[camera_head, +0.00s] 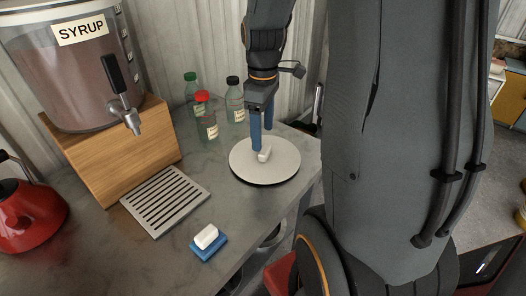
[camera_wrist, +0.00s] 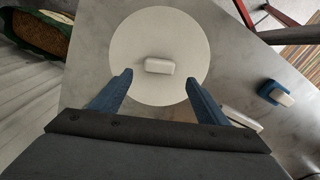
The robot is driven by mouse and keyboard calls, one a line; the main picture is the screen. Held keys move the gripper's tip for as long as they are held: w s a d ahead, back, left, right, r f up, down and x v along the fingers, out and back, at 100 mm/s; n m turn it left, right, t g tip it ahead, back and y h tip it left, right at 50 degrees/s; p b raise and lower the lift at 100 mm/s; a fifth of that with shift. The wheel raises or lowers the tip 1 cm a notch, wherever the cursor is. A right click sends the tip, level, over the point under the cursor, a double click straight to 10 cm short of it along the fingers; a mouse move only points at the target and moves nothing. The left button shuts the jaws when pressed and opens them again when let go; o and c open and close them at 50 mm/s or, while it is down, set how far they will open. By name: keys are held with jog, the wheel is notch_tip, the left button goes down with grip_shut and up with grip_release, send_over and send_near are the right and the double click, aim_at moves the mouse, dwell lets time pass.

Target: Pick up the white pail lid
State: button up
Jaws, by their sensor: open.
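The white pail lid (camera_head: 283,166) is a round, flat disc lying on the grey countertop near its right end. A small white block-shaped handle (camera_head: 264,154) stands at its middle. In the wrist view, the lid (camera_wrist: 184,48) lies ahead of my gripper, with its handle (camera_wrist: 159,66) between the lines of the two fingers. My gripper (camera_head: 262,140) points down over the lid with its blue fingers apart. It also shows in the wrist view (camera_wrist: 158,84), open and empty. The fingers look close to the handle; I cannot tell whether they touch the lid.
Several small bottles (camera_head: 207,120) stand behind and left of the lid. A syrup dispenser (camera_head: 75,75) on a wooden stand (camera_head: 125,150), a slatted drip tray (camera_head: 166,200) and a red kettle (camera_head: 28,213) are left. A blue-and-white block (camera_head: 207,241) lies at the front edge.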

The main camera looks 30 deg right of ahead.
aim_at(265, 149)
jog(key=shift+s+d+f+p, duration=0.15)
jog(key=shift+f+p, duration=0.3)
jog(key=shift+f, duration=1.05)
jog(key=shift+d+f+p, duration=0.1)
jog(key=shift+f+p, duration=0.35)
jog(key=shift+f, duration=1.05)
jog(key=c, duration=1.1)
jog(key=shift+c, duration=0.2)
